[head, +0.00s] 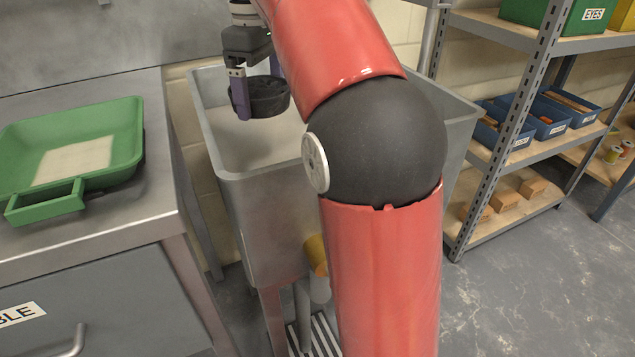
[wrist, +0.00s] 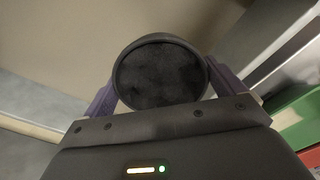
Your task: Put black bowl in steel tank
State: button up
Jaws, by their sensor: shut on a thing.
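The black bowl (head: 262,97) is held in my gripper (head: 258,92), with one purple finger on each side of it. In the wrist view the round bowl (wrist: 160,73) sits between the two fingers of my gripper (wrist: 160,90), its dark, mottled face toward the camera. The steel tank (head: 262,190) is a deep grey tub with a flat rim. In the head view the bowl appears over the left part of the tank's opening. I cannot tell its exact height relative to the rim. My red arm hides much of the tank's right side.
A steel bench (head: 120,213) with a green tray (head: 110,125) stands left of the tank. A metal shelf rack (head: 480,150) with blue bins (head: 545,118) and wooden blocks (head: 505,197) stands to the right. The floor (head: 530,300) at front right is clear.

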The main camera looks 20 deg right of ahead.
notch_tip(320, 180, down, 25)
jog(key=b, duration=0.3)
dwell(0.5)
jog(key=shift+f, duration=0.15)
jog(key=o, duration=0.9)
notch_tip(320, 180, up, 12)
jog(key=shift+r+p, duration=0.25)
jog(key=shift+p, duration=0.55)
